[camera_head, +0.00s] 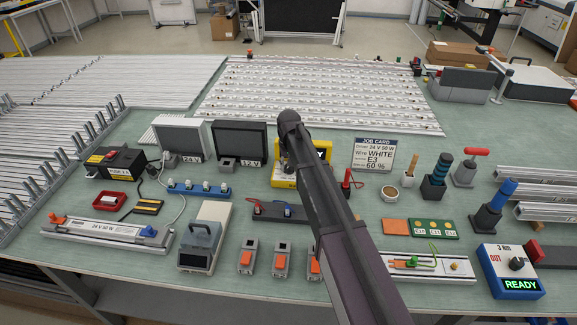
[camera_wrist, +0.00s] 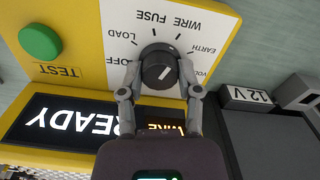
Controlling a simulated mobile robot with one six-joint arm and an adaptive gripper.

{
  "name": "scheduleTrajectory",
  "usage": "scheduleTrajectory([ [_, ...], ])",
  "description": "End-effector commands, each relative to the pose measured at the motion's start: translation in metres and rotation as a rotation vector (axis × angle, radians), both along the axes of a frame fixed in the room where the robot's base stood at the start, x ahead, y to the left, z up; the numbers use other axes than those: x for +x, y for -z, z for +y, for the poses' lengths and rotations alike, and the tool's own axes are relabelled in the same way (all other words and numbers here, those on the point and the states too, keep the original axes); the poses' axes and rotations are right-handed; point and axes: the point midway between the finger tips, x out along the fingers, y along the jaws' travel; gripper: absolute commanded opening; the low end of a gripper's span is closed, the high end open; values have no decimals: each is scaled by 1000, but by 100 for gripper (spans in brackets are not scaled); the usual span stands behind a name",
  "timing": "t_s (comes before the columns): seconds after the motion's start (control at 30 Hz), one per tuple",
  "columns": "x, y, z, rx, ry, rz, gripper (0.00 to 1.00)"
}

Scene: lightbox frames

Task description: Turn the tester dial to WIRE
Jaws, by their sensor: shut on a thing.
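The yellow tester (camera_head: 284,183) stands mid-bench in the head view, mostly hidden behind my arm. In the wrist view its panel (camera_wrist: 215,22) appears upside down, with a black dial (camera_wrist: 160,58) among labels including OFF, LOAD, WIRE, FUSE and EARTH. A short white line shows on the dial; I cannot tell surely which label it indicates. My gripper (camera_wrist: 159,68) is shut on the dial, one finger on each side. The dark display (camera_wrist: 75,122) reads READY, with orange lettering partly hidden by my gripper. A green TEST button (camera_wrist: 40,41) is on the panel.
A job card (camera_head: 374,156) stands right of the tester. Boxes tagged 24 V (camera_head: 181,135) and 12 V (camera_head: 240,138) stand to its left. A blue-and-white READY box (camera_head: 508,271) is at front right. Small switches, tools and rails crowd the bench around my arm.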

Motion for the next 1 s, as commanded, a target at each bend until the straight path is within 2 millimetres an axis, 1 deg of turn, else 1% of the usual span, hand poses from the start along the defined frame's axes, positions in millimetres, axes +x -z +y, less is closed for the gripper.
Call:
scheduleTrajectory([
  [0.27,-1,0,0,-1,0,1,0],
  [0.3,-1,0,0,-1,1,1,54],
  [0.4,-1,0,0,0,1,1,79],
  [1.0,0,0,1,0,27,0,79],
])
